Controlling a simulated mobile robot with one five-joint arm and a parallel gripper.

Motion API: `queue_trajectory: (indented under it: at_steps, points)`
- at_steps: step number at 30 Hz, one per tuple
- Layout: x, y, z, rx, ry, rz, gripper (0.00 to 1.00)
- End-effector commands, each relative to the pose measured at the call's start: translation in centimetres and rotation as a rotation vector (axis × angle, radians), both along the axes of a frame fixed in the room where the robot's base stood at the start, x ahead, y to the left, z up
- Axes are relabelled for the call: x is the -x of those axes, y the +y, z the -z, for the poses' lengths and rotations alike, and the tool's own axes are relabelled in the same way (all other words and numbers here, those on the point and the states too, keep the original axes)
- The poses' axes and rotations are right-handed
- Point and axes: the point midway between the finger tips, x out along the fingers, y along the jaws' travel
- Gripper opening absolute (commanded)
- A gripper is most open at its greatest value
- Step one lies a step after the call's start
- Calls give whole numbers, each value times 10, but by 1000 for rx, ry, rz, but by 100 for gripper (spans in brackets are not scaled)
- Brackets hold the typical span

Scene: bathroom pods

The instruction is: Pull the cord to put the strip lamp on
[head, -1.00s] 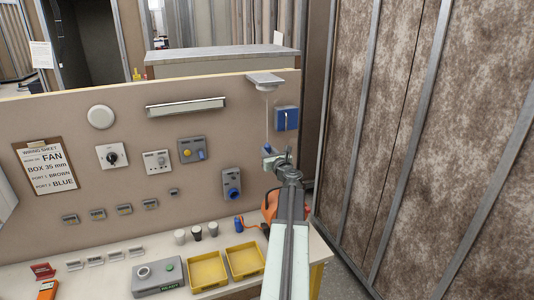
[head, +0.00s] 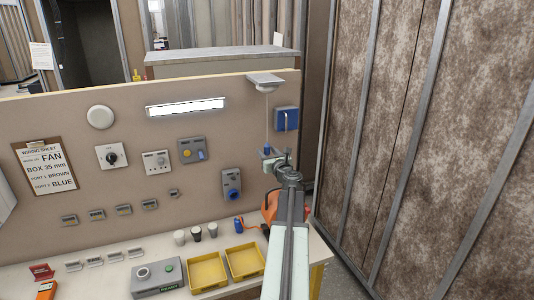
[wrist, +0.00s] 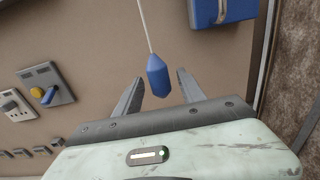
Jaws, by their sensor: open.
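The strip lamp (head: 186,107) on the board is lit bright white. A thin white cord (head: 267,122) hangs from the ceiling-style pull switch (head: 265,82) on a bracket at the board's top right. The cord ends in a blue pull (wrist: 157,77), which also shows in the head view (head: 267,150). My gripper (wrist: 156,90) is open, with one finger on each side of the blue pull's lower end. In the wrist view the pull hangs between the fingers with gaps on both sides. My arm hides part of the board's lower right in the head view.
A blue box (head: 286,119) is mounted right of the cord. A grey socket with a blue front (head: 231,184) sits lower left of it. Yellow trays (head: 208,271) and a grey box (head: 158,277) stand on the bench. A brown panelled wall (head: 430,130) rises at right.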

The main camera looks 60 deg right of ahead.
Motion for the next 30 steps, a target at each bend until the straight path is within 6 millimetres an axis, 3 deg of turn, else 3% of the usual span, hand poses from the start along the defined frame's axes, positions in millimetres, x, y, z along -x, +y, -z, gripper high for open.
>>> queue_trajectory:
  at_steps: [21, 30]
  points:
    - [60, 45, 0, 0, 0, 1, 47]
    - [64, 47, 0, 0, 0, 0, 47]
